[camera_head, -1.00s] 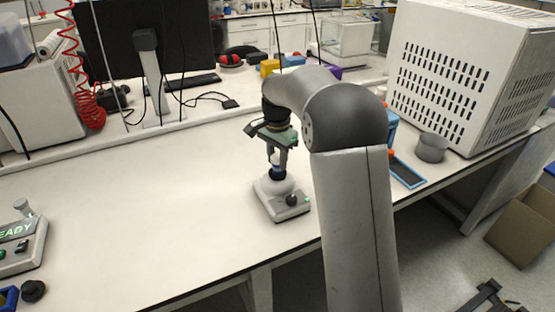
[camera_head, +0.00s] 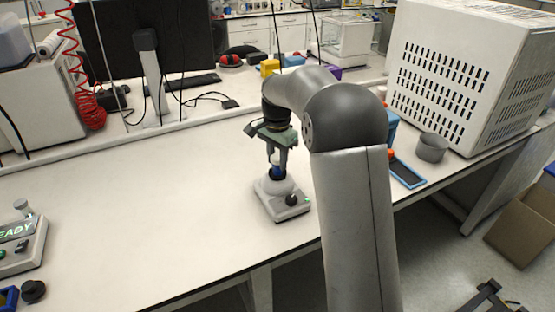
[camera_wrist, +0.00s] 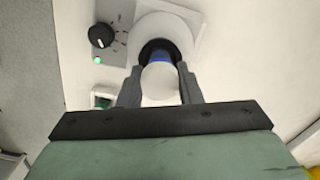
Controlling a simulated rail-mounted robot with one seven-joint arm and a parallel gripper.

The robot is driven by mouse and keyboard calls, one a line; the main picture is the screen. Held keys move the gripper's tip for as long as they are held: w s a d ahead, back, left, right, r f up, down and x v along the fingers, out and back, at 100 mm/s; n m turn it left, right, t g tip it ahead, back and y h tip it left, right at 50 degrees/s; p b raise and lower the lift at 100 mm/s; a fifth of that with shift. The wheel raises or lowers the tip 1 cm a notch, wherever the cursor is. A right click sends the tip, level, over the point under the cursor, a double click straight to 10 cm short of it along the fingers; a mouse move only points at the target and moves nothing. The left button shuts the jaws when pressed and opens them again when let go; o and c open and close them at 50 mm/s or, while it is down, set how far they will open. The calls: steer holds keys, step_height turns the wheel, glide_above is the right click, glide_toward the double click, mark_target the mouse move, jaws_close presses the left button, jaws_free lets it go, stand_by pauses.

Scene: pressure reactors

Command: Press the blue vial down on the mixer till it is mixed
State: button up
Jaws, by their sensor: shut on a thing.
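The mixer (camera_head: 283,205) stands on the white bench, a pale box with a dark knob and a lit green light; the wrist view shows its knob side too (camera_wrist: 118,60). The blue vial (camera_head: 276,171) is upright over the mixer's round top, its lower end at the dark cup. In the wrist view the vial's white cap (camera_wrist: 160,84) and a blue band show between the fingers. My gripper (camera_head: 277,158) is shut on the vial from above; it also shows in the wrist view (camera_wrist: 160,88). The vial's bottom is hidden in the cup.
A device with a lit display (camera_head: 20,240) stands at the left edge. A grey cup (camera_head: 432,147) and a blue-edged tray (camera_head: 407,172) lie to the right, near a perforated white box (camera_head: 455,75). The bench left of the mixer is clear.

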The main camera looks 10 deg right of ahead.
mark_target(277, 157)
steer(key=shift+r+p, duration=2.85)
steer(key=shift+r, duration=0.7)
